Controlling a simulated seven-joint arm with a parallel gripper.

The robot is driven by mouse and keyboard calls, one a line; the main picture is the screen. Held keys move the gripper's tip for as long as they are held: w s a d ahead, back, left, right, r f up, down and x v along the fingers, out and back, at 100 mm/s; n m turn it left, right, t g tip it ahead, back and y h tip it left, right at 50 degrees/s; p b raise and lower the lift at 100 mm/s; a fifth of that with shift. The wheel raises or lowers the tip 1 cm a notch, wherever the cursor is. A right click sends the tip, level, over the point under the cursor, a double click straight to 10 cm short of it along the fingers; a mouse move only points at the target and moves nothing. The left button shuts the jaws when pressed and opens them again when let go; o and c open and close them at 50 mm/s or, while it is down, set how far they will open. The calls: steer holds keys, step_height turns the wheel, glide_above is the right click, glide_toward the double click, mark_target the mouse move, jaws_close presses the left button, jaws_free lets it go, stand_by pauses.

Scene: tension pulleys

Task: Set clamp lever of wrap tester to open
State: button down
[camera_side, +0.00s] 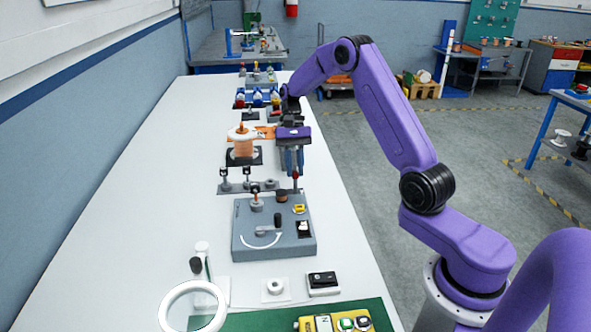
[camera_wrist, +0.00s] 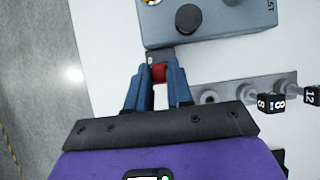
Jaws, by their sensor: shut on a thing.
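The wrap tester looks to be the grey-blue box (camera_side: 243,252) in the middle of the bench, with a small crank, a spool and a white curved mark on top. Its edge also shows at the top of the wrist view (camera_wrist: 225,32). A small red-gripped lever (camera_wrist: 158,74), seemingly the clamp lever, sits by a dark bracket at the box's edge. In the side view it is a small red spot (camera_side: 296,174) at the far right corner. My gripper (camera_wrist: 158,80) is shut on the red grip, fingers on either side. The lever's lower part is mostly hidden.
A grey rail with several posts (camera_side: 247,186) stands close behind the tester. Beyond it is an orange spool (camera_side: 243,145) on a black base. A ring stand (camera_side: 195,300), a white pad (camera_side: 275,289) and a black-topped box (camera_side: 322,284) are in front. The bench's left side is clear.

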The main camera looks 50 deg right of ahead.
steer(key=shift+w+d+f+g+y, duration=0.35)
steer(key=shift+w+d+g+y, duration=0.35)
steer(key=shift+g+y, duration=0.3)
steer(key=c, duration=1)
jaws_free()
steer(key=shift+w+d+r, duration=0.25)
steer(key=shift+r, duration=0.05)
step_height(320, 180, up, 8)
steer(key=w+d, duration=0.1)
steer(key=shift+r, duration=0.25)
